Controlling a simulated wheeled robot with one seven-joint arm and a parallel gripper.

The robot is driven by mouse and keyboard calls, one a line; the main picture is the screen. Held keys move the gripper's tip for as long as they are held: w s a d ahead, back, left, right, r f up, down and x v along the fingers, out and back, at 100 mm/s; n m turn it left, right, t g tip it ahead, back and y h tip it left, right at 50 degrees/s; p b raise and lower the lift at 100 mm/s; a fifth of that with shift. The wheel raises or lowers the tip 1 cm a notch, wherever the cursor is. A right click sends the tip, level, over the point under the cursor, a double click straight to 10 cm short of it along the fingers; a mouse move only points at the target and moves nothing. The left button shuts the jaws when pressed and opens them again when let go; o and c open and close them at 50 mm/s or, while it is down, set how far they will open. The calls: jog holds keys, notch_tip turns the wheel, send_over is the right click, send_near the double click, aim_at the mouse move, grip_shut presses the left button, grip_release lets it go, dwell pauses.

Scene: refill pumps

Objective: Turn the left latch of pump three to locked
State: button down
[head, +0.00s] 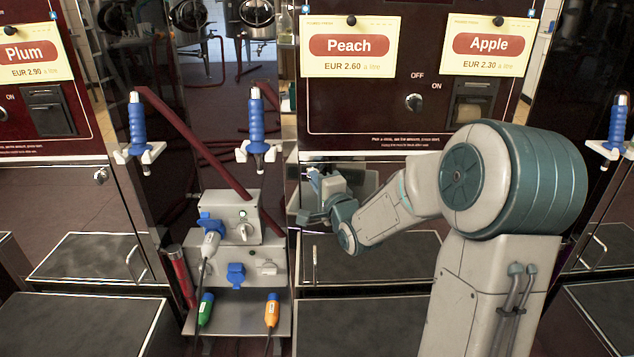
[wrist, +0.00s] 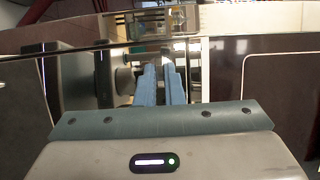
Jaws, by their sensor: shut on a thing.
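The pump cabinet with the Peach (head: 348,45) and Apple (head: 487,43) labels stands in front of me. My arm reaches to the upper left of its lower door. My gripper (head: 314,182) is there, at the cabinet front, and also shows in the wrist view (wrist: 159,68). Its two blue fingers are close together, shut on the left latch. The latch itself is hidden behind the fingers and hand, so I cannot tell which way it points. A similar round latch (head: 101,175) shows on the Plum cabinet to the left.
A grey metal box stack (head: 232,230) with blue sockets, cables and green and orange plugs stands left of my gripper. Blue nozzles (head: 256,125) hang in white holders. A small vertical door handle (head: 315,262) is below my gripper. Dark platforms (head: 80,325) line the floor.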

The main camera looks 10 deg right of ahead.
jog(key=shift+r, duration=0.1)
jog(key=n+g+h+p, duration=0.1)
jog(key=n+h+p, duration=0.1)
jog(key=n, duration=0.2)
jog(key=n+g+h+p, duration=0.1)
jog(key=n+h+p, duration=0.1)
jog(key=n, duration=0.3)
jog(key=a+r+n+g+h+p, duration=0.1)
jog(key=n+g+h+p, duration=0.1)
jog(key=n+p, duration=0.2)
jog(key=shift+w, duration=0.1)
dwell(0.7)
jog(key=shift+n, duration=0.3)
dwell(0.3)
jog(key=c, duration=1.5)
grip_release()
jog(key=shift+f, duration=0.1)
jog(key=shift+c, duration=0.2)
